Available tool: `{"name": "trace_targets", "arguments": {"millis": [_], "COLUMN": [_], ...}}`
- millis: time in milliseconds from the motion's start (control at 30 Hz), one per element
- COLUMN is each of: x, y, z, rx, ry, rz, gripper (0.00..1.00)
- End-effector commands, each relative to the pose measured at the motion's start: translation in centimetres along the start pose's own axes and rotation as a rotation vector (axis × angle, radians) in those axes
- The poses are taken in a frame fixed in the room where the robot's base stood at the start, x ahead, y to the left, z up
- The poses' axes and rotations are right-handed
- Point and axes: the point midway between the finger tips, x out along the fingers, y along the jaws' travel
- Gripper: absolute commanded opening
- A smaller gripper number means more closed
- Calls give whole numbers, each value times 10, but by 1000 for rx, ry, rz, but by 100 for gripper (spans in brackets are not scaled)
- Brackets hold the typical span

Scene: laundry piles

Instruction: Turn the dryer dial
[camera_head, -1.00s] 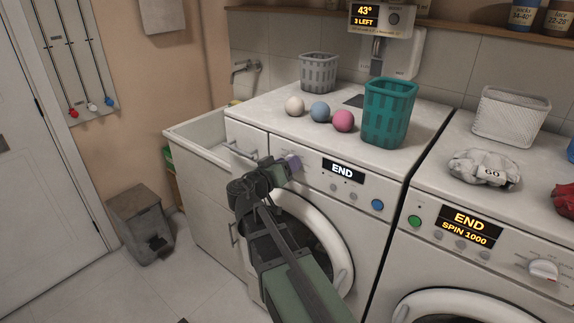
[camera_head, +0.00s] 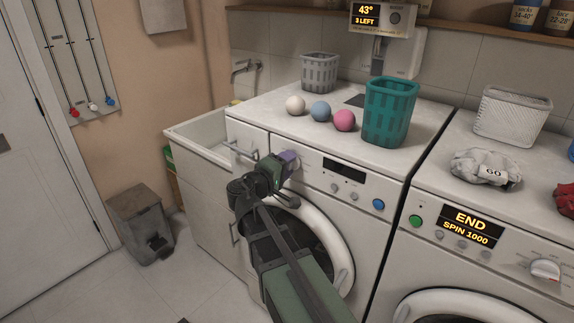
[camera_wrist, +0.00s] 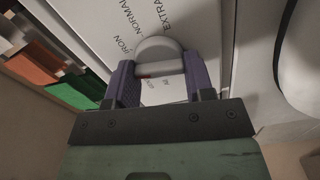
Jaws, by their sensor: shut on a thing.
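The dryer (camera_head: 398,188) is the left white machine, and its dark display (camera_head: 345,170) is blank. Its dial sits at the left end of the control panel and is mostly hidden by my gripper (camera_head: 287,161) in the head view. In the wrist view the dial (camera_wrist: 158,46) is a round pale grey knob with a bar across it, by the printed words IRON, NORMAL and EXTRA. The purple fingers of my gripper (camera_wrist: 160,78) stand on either side of the dial and are shut on it.
A blue button (camera_head: 378,204) is at the panel's right. A teal basket (camera_head: 389,112), a grey basket (camera_head: 319,73) and three balls (camera_head: 320,111) stand on the dryer. The washer (camera_head: 455,245) on the right shows END and SPIN 1000. A sink (camera_head: 190,131) is at left.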

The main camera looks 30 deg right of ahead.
Motion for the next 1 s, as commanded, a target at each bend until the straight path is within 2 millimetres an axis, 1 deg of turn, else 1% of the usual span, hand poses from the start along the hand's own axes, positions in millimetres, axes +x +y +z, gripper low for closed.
{"name": "trace_targets", "arguments": {"millis": [100, 333, 867, 900, 967, 1000], "x": [0, 0, 0, 0, 0, 0], "y": [-1, -1, -1, -1, -1, -1], "z": [0, 0, 0, 0, 0, 0], "rx": [-68, -152, -178, -178, -178, -178], "ry": [0, 0, 0, 0, 0, 0], "rz": [-1, -1, -1, -1, -1, -1], "gripper": [25, 25, 25, 52, 61, 67]}}
